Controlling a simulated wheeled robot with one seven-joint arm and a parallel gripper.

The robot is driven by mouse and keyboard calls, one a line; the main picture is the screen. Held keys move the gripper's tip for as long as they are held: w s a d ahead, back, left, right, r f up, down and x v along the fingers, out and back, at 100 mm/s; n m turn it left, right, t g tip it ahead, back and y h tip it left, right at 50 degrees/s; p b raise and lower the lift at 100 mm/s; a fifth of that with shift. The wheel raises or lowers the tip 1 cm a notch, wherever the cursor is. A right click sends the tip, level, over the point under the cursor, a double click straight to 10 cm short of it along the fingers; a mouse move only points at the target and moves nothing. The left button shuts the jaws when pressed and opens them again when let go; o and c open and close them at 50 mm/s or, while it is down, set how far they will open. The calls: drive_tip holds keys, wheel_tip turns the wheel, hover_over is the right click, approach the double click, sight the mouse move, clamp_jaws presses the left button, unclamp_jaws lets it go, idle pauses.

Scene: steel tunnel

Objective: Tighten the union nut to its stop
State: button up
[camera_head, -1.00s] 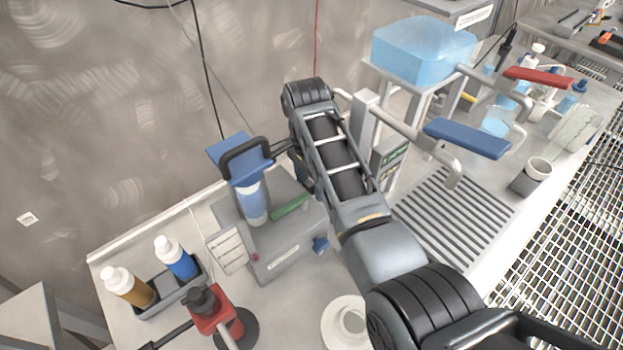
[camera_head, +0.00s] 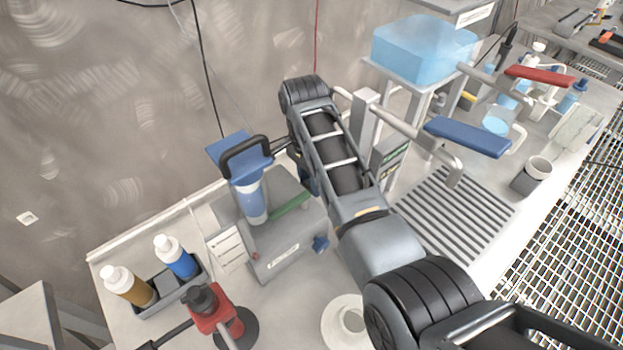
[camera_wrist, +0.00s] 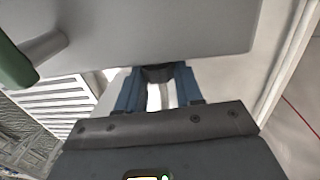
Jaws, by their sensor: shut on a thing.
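My gripper (camera_wrist: 158,78) shows in the wrist view, with its two blue fingers closed around a small dark part (camera_wrist: 157,72) at the lower edge of a grey housing. This part is probably the union nut, but the fingers and housing hide most of it. A pale strip shows between the fingers below it. In the head view my arm reaches over the bench beside the grey unit (camera_head: 285,262), and the arm hides the fingertips and the nut. I cannot tell how far the nut is turned.
Bottles (camera_head: 175,256) in a rack and a red tool (camera_head: 211,310) stand front left. A blue tank (camera_head: 422,50) and lever (camera_head: 467,138) are right of my arm.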

drive_tip(key=shift+w+a+f+g+h+b, duration=0.2)
drive_tip(key=shift+g+h+b, duration=0.2)
drive_tip(key=shift+g+b, duration=0.25)
drive_tip(key=g+h+b, duration=0.1)
drive_tip(key=b, duration=0.2)
drive_tip(key=shift+w+f+g+b, duration=0.1)
drive_tip(key=shift+f+g+b, duration=0.05)
drive_tip(key=shift+g+b, duration=0.15)
drive_tip(key=g+h+b, duration=0.1)
drive_tip(key=b, duration=0.2)
drive_tip(key=shift+w+a, duration=0.1)
drive_tip(key=shift+g+b, duration=0.35)
drive_tip(key=shift+b, duration=0.25)
drive_tip(key=shift+r, duration=0.2)
drive_tip(key=o, duration=1)
drive_tip(key=shift+h, duration=0.3)
drive_tip(key=shift+o, duration=0.2)
drive_tip(key=t+p, duration=0.1)
drive_tip(key=p, duration=0.2)
drive_tip(key=shift+r+y+p, duration=0.15)
drive_tip(key=shift+y+p, duration=0.15)
drive_tip(key=shift+y, duration=0.1)
